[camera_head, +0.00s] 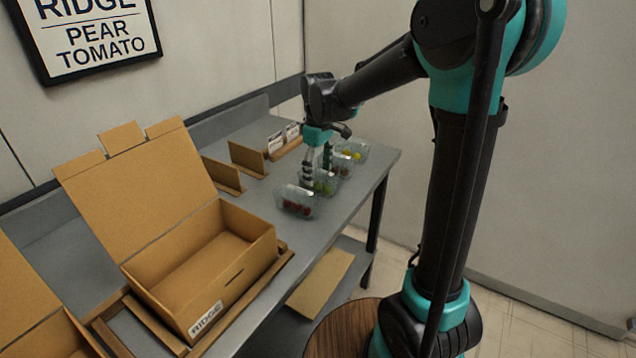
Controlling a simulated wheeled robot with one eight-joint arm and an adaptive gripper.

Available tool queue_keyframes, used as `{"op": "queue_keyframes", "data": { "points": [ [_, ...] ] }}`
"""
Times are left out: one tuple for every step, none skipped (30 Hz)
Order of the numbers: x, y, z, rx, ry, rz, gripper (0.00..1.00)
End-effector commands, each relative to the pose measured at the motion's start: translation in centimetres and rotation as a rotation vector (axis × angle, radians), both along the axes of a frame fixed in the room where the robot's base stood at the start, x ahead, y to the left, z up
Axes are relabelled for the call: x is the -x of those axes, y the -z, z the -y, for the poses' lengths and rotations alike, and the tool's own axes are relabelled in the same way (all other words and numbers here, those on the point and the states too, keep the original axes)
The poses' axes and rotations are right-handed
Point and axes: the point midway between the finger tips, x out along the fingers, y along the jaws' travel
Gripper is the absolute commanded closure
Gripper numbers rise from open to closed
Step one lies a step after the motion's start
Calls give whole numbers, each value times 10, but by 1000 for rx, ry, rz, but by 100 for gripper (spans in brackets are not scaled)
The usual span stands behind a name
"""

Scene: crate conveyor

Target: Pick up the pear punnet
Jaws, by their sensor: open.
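The punnet with green fruit (324,187), which looks like the pear punnet, stands in a row of clear punnets on the grey table. My gripper (317,173) is open and points down right over it. One finger is at the punnet's left side and the other is behind, towards the far punnets. The fingers hide part of the punnet. I cannot tell whether they touch it.
A punnet with dark red fruit (296,203) stands just in front, and a punnet with yellow fruit (353,151) behind. An open cardboard crate (259,257) labelled RIDGE stands front left. Cardboard dividers (247,159) stand left of the punnets. A wall sign reads RIDGE PEAR TOMATO.

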Motion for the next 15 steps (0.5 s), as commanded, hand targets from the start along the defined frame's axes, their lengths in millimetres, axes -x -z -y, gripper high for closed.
{"op": "queue_keyframes", "data": {
  "points": [
    [-1,7,-1,0,0,0,24],
    [-1,10,-1,0,0,0,24],
    [-1,13,-1,0,0,0,24],
    [-1,15,-1,0,0,0,24],
    [-1,16,-1,0,0,0,24],
    [0,17,0,0,0,0,24],
    [0,18,0,0,0,0,24],
    [0,18,0,0,0,0,24],
    [0,18,0,0,0,0,24],
    [0,18,0,0,0,0,24],
    [0,18,0,0,0,0,24],
    [0,18,0,0,0,0,24],
    [0,18,0,0,0,0,28],
    [0,18,0,0,0,0,32],
    [0,18,0,0,0,0,37]
  ]
}}
